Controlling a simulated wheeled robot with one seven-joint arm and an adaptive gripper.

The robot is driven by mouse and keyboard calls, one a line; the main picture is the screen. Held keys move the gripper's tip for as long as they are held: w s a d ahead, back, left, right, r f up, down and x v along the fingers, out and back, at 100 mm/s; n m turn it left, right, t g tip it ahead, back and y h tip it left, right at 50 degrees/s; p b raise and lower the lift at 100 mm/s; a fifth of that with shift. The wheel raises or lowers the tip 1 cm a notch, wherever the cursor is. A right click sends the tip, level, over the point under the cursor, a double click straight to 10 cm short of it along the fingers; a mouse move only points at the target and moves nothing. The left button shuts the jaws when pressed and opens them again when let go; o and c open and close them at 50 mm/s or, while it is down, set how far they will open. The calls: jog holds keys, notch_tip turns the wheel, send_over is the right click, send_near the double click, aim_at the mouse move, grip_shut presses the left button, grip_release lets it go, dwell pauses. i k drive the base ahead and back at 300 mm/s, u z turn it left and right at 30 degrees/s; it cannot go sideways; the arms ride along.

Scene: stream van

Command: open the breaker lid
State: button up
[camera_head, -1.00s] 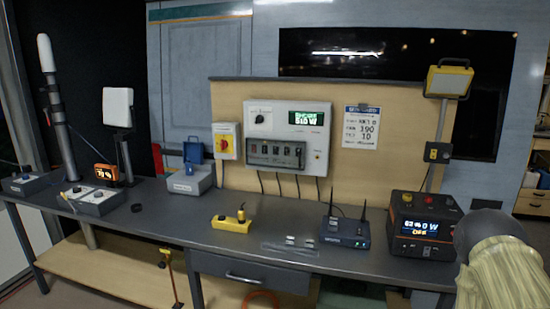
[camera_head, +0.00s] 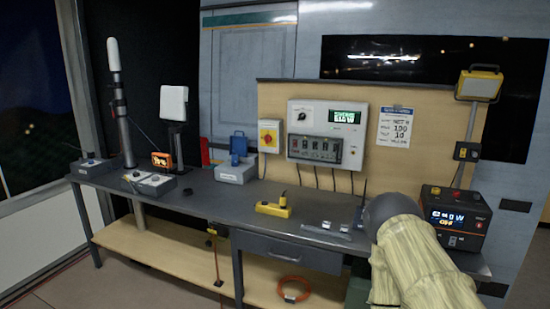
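The breaker panel (camera_head: 345,118) is a pale box on the wooden backboard, with a dial at its upper left and a green display at its upper right. The breaker lid (camera_head: 315,150) looks like a dark-framed, see-through cover over the row of breakers in the lower half. It appears shut, flat against the panel; its hinge and catch are too small to make out. My arm, beige with a dark rounded end, rises at the lower right, in front of the bench. My gripper does not show.
The long grey bench (camera_head: 225,200) runs below the panel. A yellow block (camera_head: 272,210) lies on it, with a grey-blue case (camera_head: 236,172) to the left. My arm hides most of the router. Floor at lower left is clear.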

aim_at(288, 156)
jog(key=u, duration=0.6)
jog(key=k, duration=0.85)
jog(key=u, duration=0.75)
jog(key=i, duration=0.85)
jog(key=z, duration=0.8)
jog(key=i, duration=0.75)
jog(key=z, duration=0.75)
